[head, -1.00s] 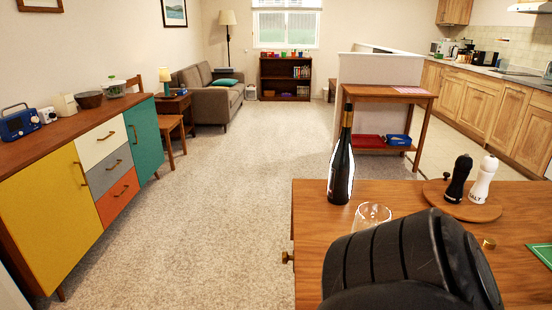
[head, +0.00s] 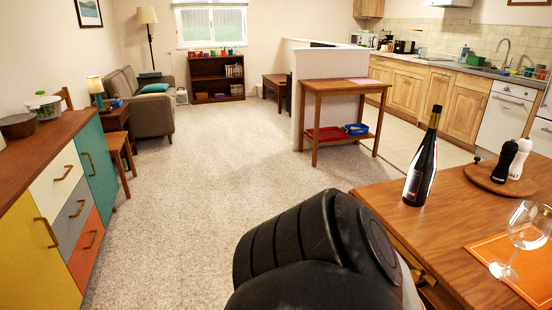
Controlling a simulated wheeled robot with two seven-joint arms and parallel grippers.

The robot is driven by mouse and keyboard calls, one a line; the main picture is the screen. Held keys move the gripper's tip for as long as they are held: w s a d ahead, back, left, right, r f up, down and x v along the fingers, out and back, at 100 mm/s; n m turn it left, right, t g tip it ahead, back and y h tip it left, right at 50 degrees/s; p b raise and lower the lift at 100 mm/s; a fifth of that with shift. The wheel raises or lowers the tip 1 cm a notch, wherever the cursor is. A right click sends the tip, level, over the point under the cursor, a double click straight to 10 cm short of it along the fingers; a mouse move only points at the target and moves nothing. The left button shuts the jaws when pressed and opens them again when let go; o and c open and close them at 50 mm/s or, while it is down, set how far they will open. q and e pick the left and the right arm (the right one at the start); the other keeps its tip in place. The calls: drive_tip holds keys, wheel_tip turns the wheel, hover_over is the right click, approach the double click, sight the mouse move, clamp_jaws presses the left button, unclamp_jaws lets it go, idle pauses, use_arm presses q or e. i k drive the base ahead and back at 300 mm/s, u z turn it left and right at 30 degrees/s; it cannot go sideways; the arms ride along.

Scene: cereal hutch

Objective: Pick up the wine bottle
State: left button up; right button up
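The dark wine bottle (head: 420,168) stands upright on the wooden table (head: 384,201) at the right of the head view. It has a dark label and a black neck. A black rounded part of my own arm fills the lower middle of the view, left of the bottle and apart from it in the picture. Neither of my grippers' fingers show, so I cannot see whether they hold anything.
A wine glass (head: 525,235) stands on an orange placemat (head: 483,250) in front of the bottle. Black (head: 505,160) and white (head: 520,157) mills stand on a round wooden board (head: 478,176) to its right. Carpet (head: 200,215) lies open to the left.

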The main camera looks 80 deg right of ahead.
sight(423, 167)
drive_tip(key=z, duration=2.15)
drive_tip(key=i, duration=2.1)
drive_tip(key=z, duration=1.1)
